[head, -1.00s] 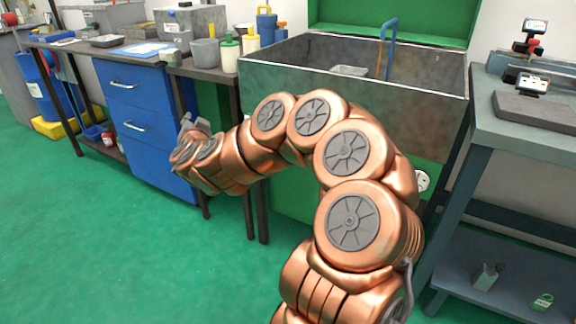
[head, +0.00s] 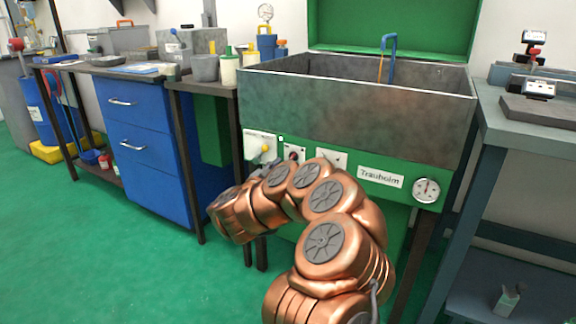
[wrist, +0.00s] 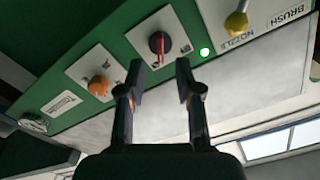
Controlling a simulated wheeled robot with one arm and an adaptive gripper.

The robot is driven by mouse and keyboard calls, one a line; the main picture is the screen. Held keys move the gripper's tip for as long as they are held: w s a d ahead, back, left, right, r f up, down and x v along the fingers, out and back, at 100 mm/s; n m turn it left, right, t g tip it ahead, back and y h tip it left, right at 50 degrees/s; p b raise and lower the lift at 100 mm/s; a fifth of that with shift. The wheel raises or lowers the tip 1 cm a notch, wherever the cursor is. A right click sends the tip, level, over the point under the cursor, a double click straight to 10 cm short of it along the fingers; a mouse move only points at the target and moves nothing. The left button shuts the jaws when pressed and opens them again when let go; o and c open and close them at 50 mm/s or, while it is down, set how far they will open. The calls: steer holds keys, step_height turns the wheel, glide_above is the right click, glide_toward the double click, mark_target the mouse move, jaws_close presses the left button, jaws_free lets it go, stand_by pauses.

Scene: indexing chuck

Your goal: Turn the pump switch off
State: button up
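The likely pump switch (wrist: 159,43) is a round black rotary knob with a red bar on a white plate. It also shows, small, on the green front panel in the head view (head: 293,154). In the wrist view its red bar points along the picture's vertical; the small labels beside it are unreadable. My gripper (wrist: 159,80) is open and empty, its two fingertips apart on either side below the knob, seemingly short of it. In the head view my gripper is mostly hidden behind my arm, near the panel.
A green lamp (wrist: 204,51) is lit beside the switch. A yellow knob (wrist: 236,23) labelled brush and nozzle and an orange knob (wrist: 98,86) flank it. A gauge (head: 426,189) is farther right. The grey basin (head: 350,110) overhangs the panel.

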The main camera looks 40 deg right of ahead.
mark_target(292, 158)
steer(key=b+x, duration=0.1)
steer(key=x, duration=0.4)
steer(key=shift+w, duration=0.1)
jaws_close()
